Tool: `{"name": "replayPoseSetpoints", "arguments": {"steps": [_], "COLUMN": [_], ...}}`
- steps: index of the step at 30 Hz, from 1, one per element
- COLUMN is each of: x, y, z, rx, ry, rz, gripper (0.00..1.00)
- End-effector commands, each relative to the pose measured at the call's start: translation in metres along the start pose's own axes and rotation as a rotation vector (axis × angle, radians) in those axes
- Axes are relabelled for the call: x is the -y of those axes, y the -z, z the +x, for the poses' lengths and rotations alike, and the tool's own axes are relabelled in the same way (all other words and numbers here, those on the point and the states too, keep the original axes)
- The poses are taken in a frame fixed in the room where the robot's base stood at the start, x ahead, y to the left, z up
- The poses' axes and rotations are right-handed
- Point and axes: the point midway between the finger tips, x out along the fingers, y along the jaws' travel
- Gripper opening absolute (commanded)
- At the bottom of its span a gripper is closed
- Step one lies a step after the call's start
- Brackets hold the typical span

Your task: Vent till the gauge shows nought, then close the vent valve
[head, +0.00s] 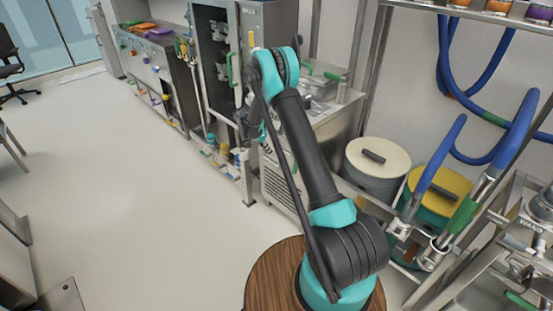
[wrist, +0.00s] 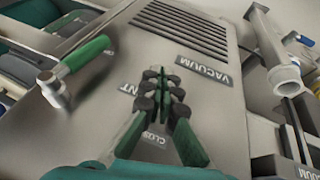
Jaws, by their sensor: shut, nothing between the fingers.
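In the wrist view a lever with a green grip (wrist: 88,54) and a metal hub stands on a grey steel panel (wrist: 120,30), left of my gripper (wrist: 163,78). A label partly hidden by my gripper, with "NT" legible, lies between them; it may read VENT. Another label near my fingers starts with "CLOS". My gripper is shut and empty in front of the panel, apart from the lever. In the head view my gripper is mostly hidden by my arm, beside the steel unit (head: 283,185). I cannot make out a gauge in either view.
A VACUUM label (wrist: 203,70) and a louvred grille (wrist: 180,30) are on the panel. A metal pipe (wrist: 268,42) stands at its right. Pots (head: 375,165) and blue hoses (head: 475,85) are at right in the head view. The floor (head: 130,200) at left is clear.

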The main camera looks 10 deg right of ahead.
Motion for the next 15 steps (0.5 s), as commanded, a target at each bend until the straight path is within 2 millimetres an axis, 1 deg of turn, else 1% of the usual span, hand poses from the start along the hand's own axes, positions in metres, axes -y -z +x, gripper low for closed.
{"name": "replayPoseSetpoints", "arguments": {"steps": [3, 5, 6, 8, 9, 12, 15], "x": [0.009, 0.010, 0.008, -0.002, -0.011, -0.028, -0.032], "y": [-0.001, -0.001, -0.001, 0.000, 0.001, 0.003, 0.004], "z": [-0.010, -0.014, -0.018, -0.030, -0.039, -0.053, -0.051], "rx": [0.000, -0.001, -0.007, -0.025, -0.039, -0.063, -0.067], "ry": [0.000, -0.002, -0.017, -0.067, -0.107, -0.178, -0.194], "rz": [0.000, -0.001, -0.006, -0.021, -0.031, -0.046, -0.047], "gripper": [0.00, 0.00, 0.00, 0.00, 0.00, 0.00, 0.00]}}
